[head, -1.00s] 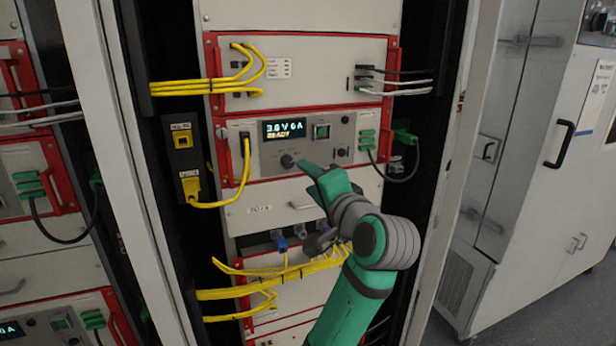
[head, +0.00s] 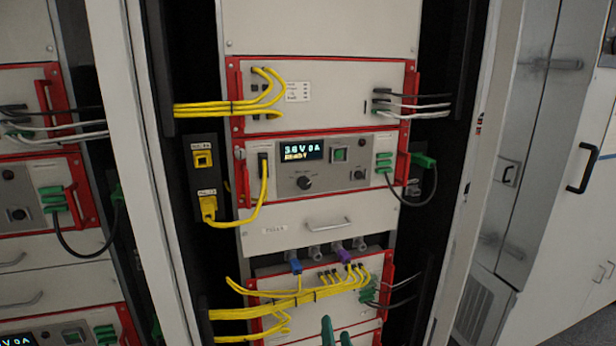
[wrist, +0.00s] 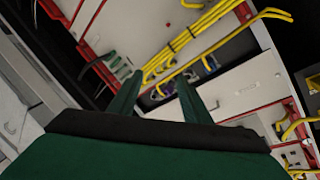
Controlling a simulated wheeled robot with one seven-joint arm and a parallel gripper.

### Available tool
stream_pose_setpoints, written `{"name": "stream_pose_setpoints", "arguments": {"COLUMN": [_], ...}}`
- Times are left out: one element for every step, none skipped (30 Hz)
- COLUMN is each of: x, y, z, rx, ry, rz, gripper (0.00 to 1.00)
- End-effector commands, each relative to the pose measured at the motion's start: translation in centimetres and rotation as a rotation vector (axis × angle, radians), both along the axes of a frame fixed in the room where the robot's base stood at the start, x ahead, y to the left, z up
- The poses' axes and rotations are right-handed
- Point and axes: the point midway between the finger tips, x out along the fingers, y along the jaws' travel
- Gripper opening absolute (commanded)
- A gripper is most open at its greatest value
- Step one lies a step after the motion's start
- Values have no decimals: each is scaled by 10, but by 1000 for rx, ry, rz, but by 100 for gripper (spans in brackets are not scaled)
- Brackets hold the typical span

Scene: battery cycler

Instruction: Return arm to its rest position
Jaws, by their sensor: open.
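My gripper shows as two green fingertips (head: 336,334) at the bottom edge of the head view, low in front of the rack. In the wrist view its two green fingers (wrist: 160,100) are apart with nothing between them. The rest of my arm is out of the head view. The battery cycler unit (head: 320,172) has a red frame, a lit display (head: 301,150) reading about 3.6 V 0 A and READY, a dark knob (head: 304,183) and a green-lit switch (head: 339,154). The fingers appear apart from the rack.
Yellow cables (head: 300,298) bunch across the lower panel near my fingertips. Blue (head: 295,267) and purple (head: 347,254) connectors sit above them. A white drawer with a handle (head: 328,222) is mid-rack. Rack posts (head: 140,180) flank the bay; a grey cabinet (head: 550,180) stands at right.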

Motion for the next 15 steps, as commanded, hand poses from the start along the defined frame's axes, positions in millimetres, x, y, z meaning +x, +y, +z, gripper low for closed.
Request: {"name": "stream_pose_setpoints", "arguments": {"x": [-12, -19, -27, -34, -41, -51, -58, -66, -76, -84, -92, -103, -111, -119, -130], "y": [0, 0, 0, 0, 0, 0, 1, 1, 2, 2, 2, 3, 4, 5, 6], "z": [-19, -27, -38, -46, -54, -64, -71, -78, -87, -93, -100, -107, -113, -118, -125], "rx": [-29, -46, -69, -88, -104, -128, -145, -161, -186, -202, -219, -242, -258, -276, -298], "ry": [10, 12, 14, 16, 18, 19, 20, 23, 25, 25, 27, 29, 29, 30, 33], "rz": [-5, -7, -10, -12, -14, -16, -16, -17, -18, -18, -18, -18, -17, -15, -13], "gripper": [44, 44, 44, 44, 44, 44, 44, 44, 44, 44, 44, 44, 44, 44, 44]}}
